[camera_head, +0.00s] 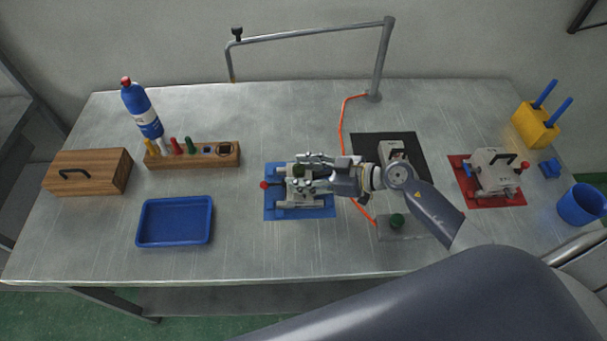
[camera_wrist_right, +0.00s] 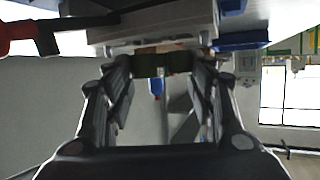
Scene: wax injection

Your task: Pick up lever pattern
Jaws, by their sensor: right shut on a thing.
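A grey metal mould (camera_head: 290,198) with a red-knobbed handle lies on a blue mat (camera_head: 328,213) in the middle of the table. My right gripper (camera_head: 303,171) reaches in from the right over the mould. Its fingers are shut on a small dark green piece, which I take for the lever pattern (camera_head: 298,169). In the right wrist view the lever pattern (camera_wrist_right: 165,63) sits between the fingertips, close to the mould (camera_wrist_right: 150,25). I cannot tell whether it touches the mould. Most of its shape is hidden by the fingers. My left gripper is not in view.
An empty blue tray (camera_head: 174,222) lies left of the mould, below a wooden tool rack (camera_head: 195,160). A second mould (camera_head: 494,172) sits on a red mat. A black mat (camera_head: 405,147) and an orange hose (camera_head: 342,125) are near my right arm.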

